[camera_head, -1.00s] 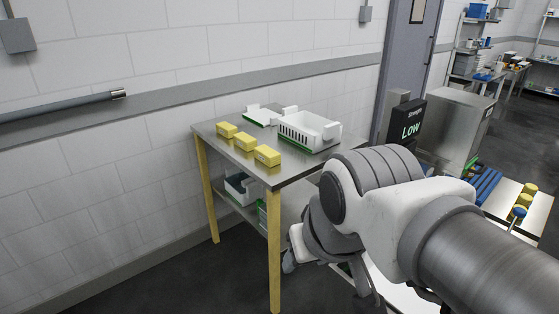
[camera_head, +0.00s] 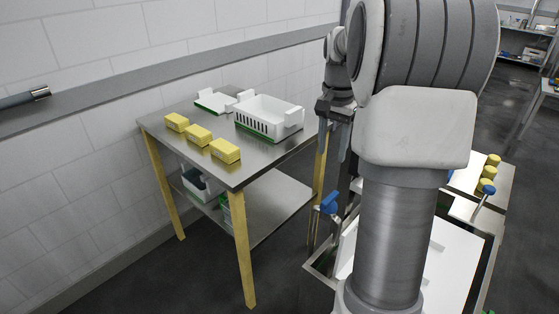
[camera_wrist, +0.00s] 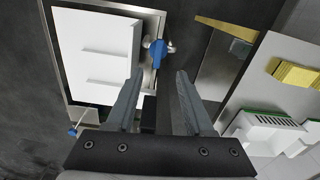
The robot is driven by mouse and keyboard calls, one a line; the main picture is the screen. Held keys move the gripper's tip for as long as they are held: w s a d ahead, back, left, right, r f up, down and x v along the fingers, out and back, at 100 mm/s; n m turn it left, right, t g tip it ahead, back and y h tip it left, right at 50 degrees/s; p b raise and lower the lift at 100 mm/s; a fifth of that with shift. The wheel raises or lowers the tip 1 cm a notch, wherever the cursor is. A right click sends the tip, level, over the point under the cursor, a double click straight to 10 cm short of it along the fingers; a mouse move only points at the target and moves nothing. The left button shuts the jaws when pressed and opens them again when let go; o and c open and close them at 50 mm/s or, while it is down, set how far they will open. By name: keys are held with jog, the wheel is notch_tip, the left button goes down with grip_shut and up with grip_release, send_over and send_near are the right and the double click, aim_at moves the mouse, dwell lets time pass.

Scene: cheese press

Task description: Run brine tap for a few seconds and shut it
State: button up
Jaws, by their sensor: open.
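My gripper (camera_wrist: 158,76) is open and empty. In the head view my gripper (camera_head: 345,150) points down, above the tap and apart from it. My arm hides part of the basin. Whether any brine flows cannot be seen.
A steel table (camera_head: 165,135) with yellow legs stands to the left, close to my gripper. It holds yellow blocks (camera_head: 199,134) and a white slotted crate (camera_head: 262,117). A blue-ended rod (camera_head: 487,189) stands right of the basin. Dark floor (camera_head: 120,285) is clear at front left.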

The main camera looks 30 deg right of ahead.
aim_at(330, 197)
jog(key=shift+m, duration=0.4)
jog(key=f, duration=0.6)
jog(key=d+f+b, duration=0.1)
jog(key=f, duration=0.5)
jog(key=w+d+f, duration=0.1)
jog(key=f, duration=0.5)
jog(key=shift+d+f, duration=0.25)
grip_shut()
